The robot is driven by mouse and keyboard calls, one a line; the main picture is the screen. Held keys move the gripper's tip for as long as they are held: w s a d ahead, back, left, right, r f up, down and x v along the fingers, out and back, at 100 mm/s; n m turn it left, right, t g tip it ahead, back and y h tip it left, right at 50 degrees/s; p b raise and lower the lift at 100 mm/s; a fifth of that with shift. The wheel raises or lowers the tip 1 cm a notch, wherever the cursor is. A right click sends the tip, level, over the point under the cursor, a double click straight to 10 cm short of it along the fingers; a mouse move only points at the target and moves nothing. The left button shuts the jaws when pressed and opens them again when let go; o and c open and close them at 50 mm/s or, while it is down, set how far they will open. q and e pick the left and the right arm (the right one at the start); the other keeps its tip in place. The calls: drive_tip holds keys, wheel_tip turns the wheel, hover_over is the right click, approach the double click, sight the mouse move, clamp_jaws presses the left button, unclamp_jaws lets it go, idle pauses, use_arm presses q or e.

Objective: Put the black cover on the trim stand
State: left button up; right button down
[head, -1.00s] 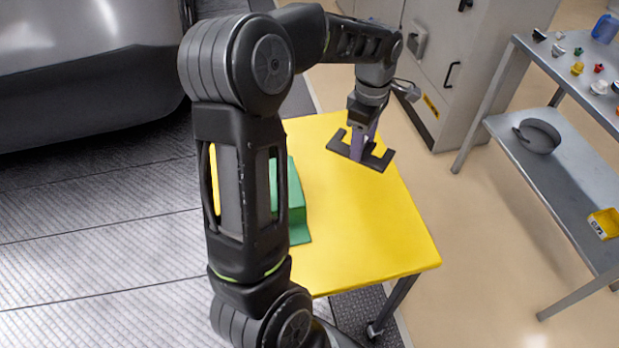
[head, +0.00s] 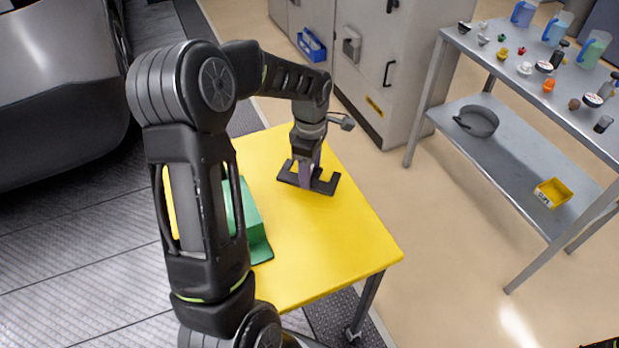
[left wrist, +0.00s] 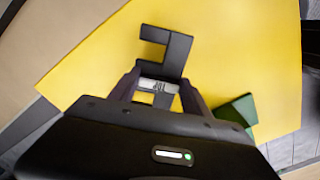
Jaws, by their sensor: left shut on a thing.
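The black cover (head: 326,186) is a flat dark piece with a notched outline. My left gripper (head: 308,174) is shut on it over the far part of the yellow table. I cannot tell whether the cover touches the tabletop. In the left wrist view the cover (left wrist: 177,54) sticks out beyond the fingers of my left gripper (left wrist: 160,88). A green stepped block on a green base (head: 250,222), perhaps the trim stand, is on the table's left side, partly hidden by my left arm. It also shows in the left wrist view (left wrist: 238,111).
The yellow tabletop (head: 335,245) is clear on its near right part. A grey metal shelf unit (head: 525,155) at right bears caps, jugs, a dark round pan (head: 476,121) and a yellow bin (head: 552,193). Grey cabinets (head: 365,60) stand behind, a vehicle (head: 60,80) at left.

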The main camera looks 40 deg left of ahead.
use_arm(q)
drive_tip(key=shift+f, duration=0.1)
wheel_tip(320, 180, down, 3)
drive_tip(key=shift+f, duration=0.1)
drive_tip(key=shift+f+p, duration=0.2)
drive_tip(key=shift+p, duration=0.1)
drive_tip(key=shift+f, duration=0.2)
drive_tip(key=o, duration=1.3)
drive_tip(key=shift+r, duration=0.1)
drive_tip(key=shift+o, duration=0.2)
